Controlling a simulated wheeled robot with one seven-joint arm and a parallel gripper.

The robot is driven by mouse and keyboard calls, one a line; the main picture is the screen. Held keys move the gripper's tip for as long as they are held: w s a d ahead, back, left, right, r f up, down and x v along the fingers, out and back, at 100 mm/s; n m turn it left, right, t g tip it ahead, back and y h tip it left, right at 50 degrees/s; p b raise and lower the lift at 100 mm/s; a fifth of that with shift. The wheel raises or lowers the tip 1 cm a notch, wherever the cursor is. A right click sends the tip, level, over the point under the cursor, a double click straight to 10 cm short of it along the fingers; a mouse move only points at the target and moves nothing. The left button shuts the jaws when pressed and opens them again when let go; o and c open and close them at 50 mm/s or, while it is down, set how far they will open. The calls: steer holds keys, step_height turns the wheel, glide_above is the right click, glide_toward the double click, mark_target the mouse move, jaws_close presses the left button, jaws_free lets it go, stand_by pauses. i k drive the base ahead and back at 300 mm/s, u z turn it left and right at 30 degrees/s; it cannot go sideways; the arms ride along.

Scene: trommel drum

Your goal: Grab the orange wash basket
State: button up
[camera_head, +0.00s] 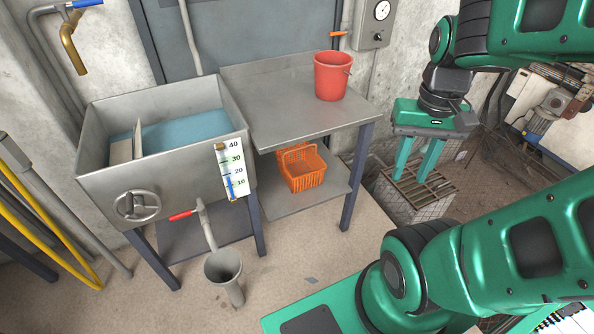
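The orange wash basket (302,170) is a small slotted basket with a handle. It sits on the lower shelf (279,203) under the steel table, in the middle of the view. The tabletop above hides part of its back. My gripper (413,171) hangs at the right, with its two green fingers pointing down and spread apart. It is open with nothing between the fingers. It is to the right of the basket, apart from it, with a table leg between them in the picture.
A steel table (270,95) with a red bucket (331,76) stands above the shelf. Its front leg (356,178) is right of the basket. A sink with water (165,185) stands left, a drain funnel (224,268) before it. A grated wire crate (414,194) is below my gripper.

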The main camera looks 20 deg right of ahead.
mark_target(299, 165)
steer(key=k, duration=1.1)
steer(key=z, duration=0.7)
steer(key=i, duration=1.15)
steer(key=u, duration=0.2)
